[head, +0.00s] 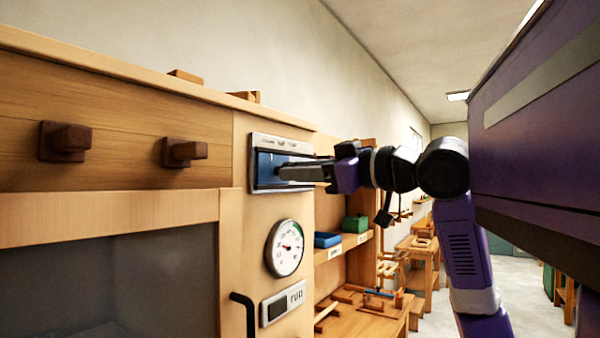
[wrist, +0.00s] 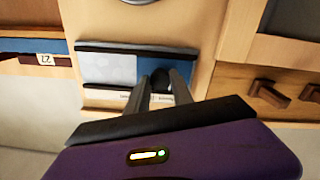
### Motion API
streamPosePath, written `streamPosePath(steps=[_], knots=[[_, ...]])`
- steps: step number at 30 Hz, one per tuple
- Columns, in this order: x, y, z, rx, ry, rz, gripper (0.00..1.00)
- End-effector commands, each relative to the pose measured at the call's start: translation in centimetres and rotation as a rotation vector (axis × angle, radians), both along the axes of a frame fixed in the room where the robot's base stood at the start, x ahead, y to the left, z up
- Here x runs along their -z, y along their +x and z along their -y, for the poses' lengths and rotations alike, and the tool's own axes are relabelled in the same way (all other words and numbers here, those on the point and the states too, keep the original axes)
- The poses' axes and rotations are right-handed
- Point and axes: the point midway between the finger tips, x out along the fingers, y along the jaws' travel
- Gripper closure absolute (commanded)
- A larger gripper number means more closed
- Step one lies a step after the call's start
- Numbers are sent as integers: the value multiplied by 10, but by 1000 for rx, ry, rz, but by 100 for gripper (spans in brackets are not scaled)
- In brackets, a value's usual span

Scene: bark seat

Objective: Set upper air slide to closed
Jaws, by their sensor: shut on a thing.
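The upper air slide (head: 264,172) is a framed panel on the wooden cabinet front, with a blue field and a strip of small lettering along its top that I cannot read fully. In the wrist view the scene appears upside down; there the slide (wrist: 108,68) shows a grey plate to the left and blue to the right. A dark round knob (wrist: 158,80) sits between my fingertips. My gripper (head: 285,172) reaches in from the right and is shut on this knob, which the fingers hide in the head view.
A round gauge (head: 285,248) and a small display plate (head: 284,302) sit below the slide. A black handle (head: 244,312) is beside them. Two dark wooden knobs (head: 66,142) (head: 184,152) stick out at left. A shelf with a blue box (head: 327,240) and green box (head: 355,224) stands behind.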

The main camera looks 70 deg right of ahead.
Motion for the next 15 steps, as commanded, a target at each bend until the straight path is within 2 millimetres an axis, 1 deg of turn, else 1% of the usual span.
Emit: streamPosePath(steps=[1,4,5,6,8,15], knots=[[0,1,-4,-9,-4,-2,100],[0,1,-5,-11,-5,-2,100],[0,2,-5,-11,-5,-2,68],[0,1,-5,-11,-5,-2,61],[0,1,-4,-10,-5,-1,50],[0,1,-3,-7,-4,-1,50]])
